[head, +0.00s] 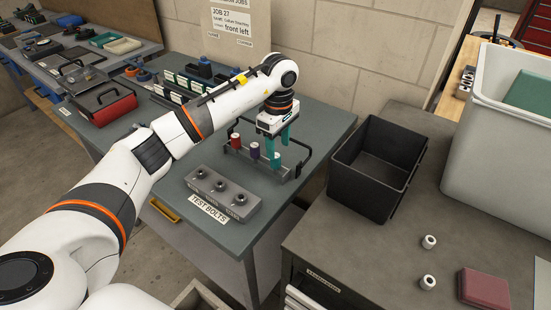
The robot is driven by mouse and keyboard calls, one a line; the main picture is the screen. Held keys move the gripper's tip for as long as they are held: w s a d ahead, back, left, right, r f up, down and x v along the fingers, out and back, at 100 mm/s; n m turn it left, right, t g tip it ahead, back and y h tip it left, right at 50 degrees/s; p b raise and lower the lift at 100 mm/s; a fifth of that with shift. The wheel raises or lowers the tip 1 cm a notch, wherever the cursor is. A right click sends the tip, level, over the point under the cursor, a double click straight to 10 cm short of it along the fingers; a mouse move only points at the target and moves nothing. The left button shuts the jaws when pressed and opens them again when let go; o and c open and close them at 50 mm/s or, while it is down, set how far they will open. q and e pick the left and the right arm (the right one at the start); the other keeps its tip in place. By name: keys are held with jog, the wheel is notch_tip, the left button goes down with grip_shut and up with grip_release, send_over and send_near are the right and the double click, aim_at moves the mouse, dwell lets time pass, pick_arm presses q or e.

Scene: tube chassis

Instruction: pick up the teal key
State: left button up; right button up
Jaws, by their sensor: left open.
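The teal key (276,161) stands at the right end of a small grey rack (262,171) on the grey-green bench, beside a purple key (254,150) and a red key (236,141). My left gripper (278,144) points down just above the teal key, its teal fingers open and apart. The fingers and the key have a similar colour, so I cannot tell whether they touch. My right gripper is not in view.
A grey block labelled "TEST BOLTS" (222,195) lies in front of the rack. A black open bin (379,168) stands on the dark bench at right, near a large grey tub (495,145). A red toolbox (103,103) sits at the back left.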

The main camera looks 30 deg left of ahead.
aim_at(276, 155)
pick_arm(q)
jog(key=shift+w+f, duration=0.1)
jog(key=shift+f, duration=0.2)
jog(key=f, duration=0.1)
jog(key=f+p, duration=0.1)
jog(key=f, duration=0.1)
jog(key=f+p, duration=0.1)
jog(key=shift+s+a+f, duration=0.15)
jog(key=shift+s+a, duration=0.1)
jog(key=shift+s, duration=0.05)
jog(key=shift+f, duration=0.4)
jog(key=shift+w, duration=0.1)
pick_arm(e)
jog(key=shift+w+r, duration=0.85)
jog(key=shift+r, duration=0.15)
pick_arm(q)
jog(key=shift+c, duration=0.4)
jog(key=c, duration=1)
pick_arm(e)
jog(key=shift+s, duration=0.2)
